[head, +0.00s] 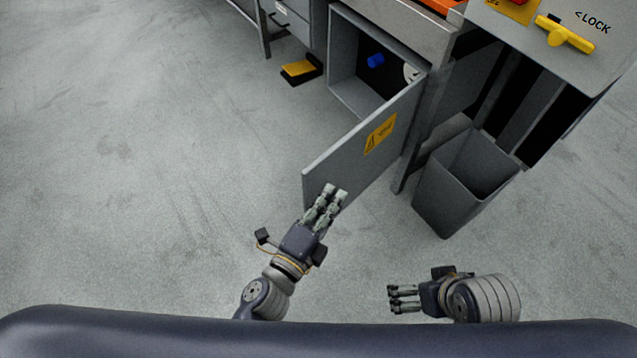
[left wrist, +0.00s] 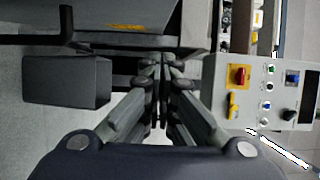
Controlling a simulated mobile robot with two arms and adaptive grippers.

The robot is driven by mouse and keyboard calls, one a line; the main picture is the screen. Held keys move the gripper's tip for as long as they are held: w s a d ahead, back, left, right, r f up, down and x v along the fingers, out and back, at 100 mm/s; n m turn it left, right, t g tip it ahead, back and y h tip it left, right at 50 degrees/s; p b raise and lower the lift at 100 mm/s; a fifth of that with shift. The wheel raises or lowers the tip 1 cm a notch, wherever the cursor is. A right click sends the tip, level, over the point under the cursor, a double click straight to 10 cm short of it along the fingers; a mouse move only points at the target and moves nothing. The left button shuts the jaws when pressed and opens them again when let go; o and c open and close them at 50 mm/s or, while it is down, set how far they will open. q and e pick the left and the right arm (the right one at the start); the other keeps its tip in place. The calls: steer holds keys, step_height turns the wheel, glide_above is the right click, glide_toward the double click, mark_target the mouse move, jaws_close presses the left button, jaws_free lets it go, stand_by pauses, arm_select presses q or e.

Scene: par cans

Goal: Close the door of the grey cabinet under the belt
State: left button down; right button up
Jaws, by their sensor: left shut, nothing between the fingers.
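The grey cabinet (head: 345,60) stands under the belt with its door (head: 340,160) swung wide open toward me. The door is hinged on its right side and has a yellow warning label. My left gripper (head: 335,190) is shut and empty, its fingertips overlapping the lower free end of the door. I cannot tell whether they touch it. In the left wrist view the closed fingers (left wrist: 162,72) point at a grey panel with a yellow label, likely the door (left wrist: 95,14). My right gripper (head: 391,298) is low at the right, away from the door; its finger opening is unclear.
A grey bin (head: 445,195) stands right of the door, near the hinge. A blue knob (head: 375,61) shows inside the cabinet. A yellow-black pedal (head: 301,69) lies left of it. A control panel (head: 540,35) is at the upper right. The floor left of the door is clear.

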arm_select(q)
steer(key=shift+w+a, duration=1.35)
steer(key=shift+w, duration=0.2)
steer(key=shift+a, duration=0.1)
